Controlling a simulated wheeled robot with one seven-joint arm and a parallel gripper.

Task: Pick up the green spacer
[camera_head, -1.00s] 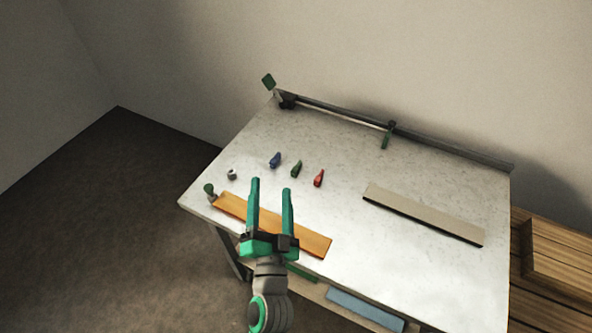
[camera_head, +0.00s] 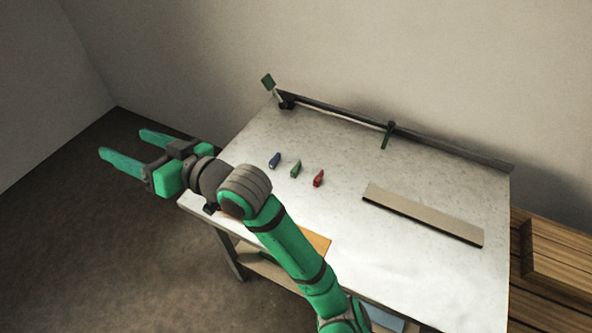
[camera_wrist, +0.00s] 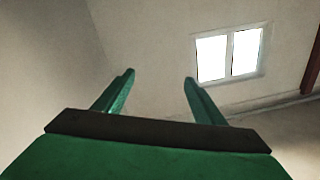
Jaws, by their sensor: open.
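The green spacer (camera_head: 295,169) lies on the pale table between a blue piece and a red piece. My gripper (camera_head: 122,145) is open and empty, out past the table's left edge and pointing left, well away from the spacer. In the wrist view my gripper (camera_wrist: 158,78) shows its two green fingers spread apart, with only walls and a window beyond them. The spacer is not in the wrist view.
The blue piece (camera_head: 274,160) and red piece (camera_head: 318,178) flank the spacer closely. A beige strip (camera_head: 425,215) lies at right, and a rail (camera_head: 450,147) runs along the back. My arm hides most of the orange board (camera_head: 318,242).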

